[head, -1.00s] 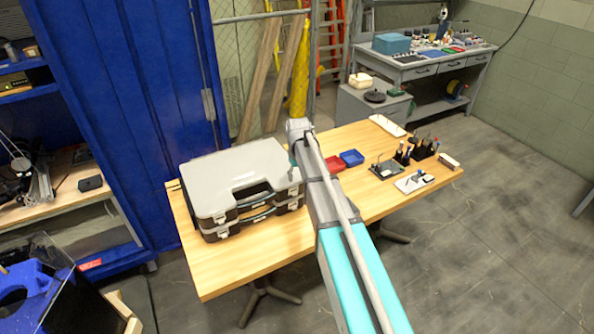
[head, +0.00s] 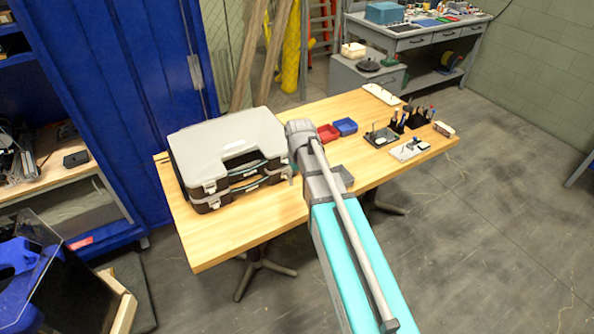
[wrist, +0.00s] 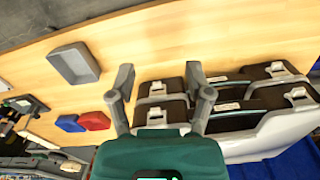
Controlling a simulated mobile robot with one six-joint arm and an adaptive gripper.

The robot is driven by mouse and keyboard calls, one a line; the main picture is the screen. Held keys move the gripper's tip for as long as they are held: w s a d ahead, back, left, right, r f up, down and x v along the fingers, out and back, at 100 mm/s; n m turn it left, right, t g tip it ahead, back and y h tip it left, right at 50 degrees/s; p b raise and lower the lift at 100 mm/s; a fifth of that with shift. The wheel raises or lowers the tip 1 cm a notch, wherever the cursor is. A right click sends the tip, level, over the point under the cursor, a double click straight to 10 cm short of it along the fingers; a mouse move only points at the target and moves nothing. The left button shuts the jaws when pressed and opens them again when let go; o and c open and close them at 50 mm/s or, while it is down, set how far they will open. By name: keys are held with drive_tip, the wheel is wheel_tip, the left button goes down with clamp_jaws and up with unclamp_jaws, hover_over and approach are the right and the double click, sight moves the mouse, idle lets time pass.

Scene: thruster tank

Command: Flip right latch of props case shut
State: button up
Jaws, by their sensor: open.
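Two dark cases with grey lids are stacked at the left of the table; the top lid (head: 225,138) shows in the head view. I cannot tell which is the props case. Their left latches (head: 210,187) show at the front; the right ones are mostly hidden by my arm. In the wrist view the right-hand latches (wrist: 157,88) and (wrist: 155,114) lie between and just beyond my gripper's fingers. My gripper (wrist: 160,75) is open and empty, pointing at the cases' front right end. Contact and the latch positions cannot be told.
The wooden table (head: 235,235) is bare in front of the cases. A grey bin (wrist: 74,63), a red bin (wrist: 95,121) and a blue bin (wrist: 69,123) sit beyond the gripper's other side. Tool holders (head: 410,120) stand farther right. A blue cabinet stands behind.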

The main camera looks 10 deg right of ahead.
drive_tip(key=s+f+m+b, duration=0.1)
drive_tip(key=s+f+b, duration=0.4)
drive_tip(key=s, duration=0.8)
drive_tip(key=shift+f+m, duration=0.3)
drive_tip(key=shift+f, duration=0.05)
drive_tip(key=shift+s+d, duration=0.1)
idle(1.0)
